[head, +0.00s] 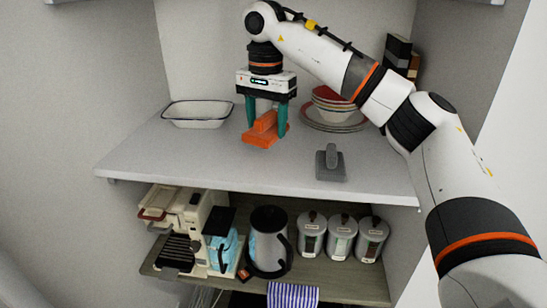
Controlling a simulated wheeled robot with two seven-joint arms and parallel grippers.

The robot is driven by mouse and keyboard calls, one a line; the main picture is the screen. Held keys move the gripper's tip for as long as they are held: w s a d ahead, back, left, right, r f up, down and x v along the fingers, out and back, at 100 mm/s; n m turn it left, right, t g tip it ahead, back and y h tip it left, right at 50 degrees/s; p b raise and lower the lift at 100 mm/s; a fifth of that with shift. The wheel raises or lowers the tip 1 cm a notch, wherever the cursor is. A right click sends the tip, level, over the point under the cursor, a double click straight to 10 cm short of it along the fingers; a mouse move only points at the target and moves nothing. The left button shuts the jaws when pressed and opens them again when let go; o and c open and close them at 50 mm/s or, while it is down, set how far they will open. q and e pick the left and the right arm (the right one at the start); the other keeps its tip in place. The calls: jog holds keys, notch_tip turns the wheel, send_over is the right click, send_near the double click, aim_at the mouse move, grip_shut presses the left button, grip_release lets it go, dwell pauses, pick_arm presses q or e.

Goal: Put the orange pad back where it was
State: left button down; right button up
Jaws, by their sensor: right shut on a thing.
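The orange pad (261,137) is in the head view, over the middle of the white upper shelf (210,168). My right gripper (266,122) points down with its teal fingers on either side of the pad and is shut on it. Whether the pad touches the shelf or hangs just above it, I cannot tell. My left gripper is out of view.
A white tray (197,122) stands left of the pad. Stacked bowls and plates (333,125) stand to the right. A grey handled object (331,170) sits near the front edge. Below, a shelf holds a coffee machine, a kettle (257,262) and canisters (311,228).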

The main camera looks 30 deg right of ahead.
aim_at(268, 164)
notch_tip(268, 164, down, 3)
jog(key=shift+w+d+r+p, duration=0.1)
jog(key=shift+r+p, duration=0.1)
jog(key=shift+p, duration=0.15)
jog(key=shift+d+f, duration=0.1)
jog(key=shift+f, duration=0.55)
jog(key=shift+s+f+p, duration=0.2)
jog(key=shift+f+p, duration=0.5)
jog(key=shift+f, duration=0.75)
jog(key=shift+w+f, duration=0.1)
jog(key=shift+w, duration=0.05)
jog(key=shift+f, duration=0.2)
jog(key=o, duration=0.9)
jog(key=shift+o, duration=0.2)
jog(key=shift+r, duration=0.1)
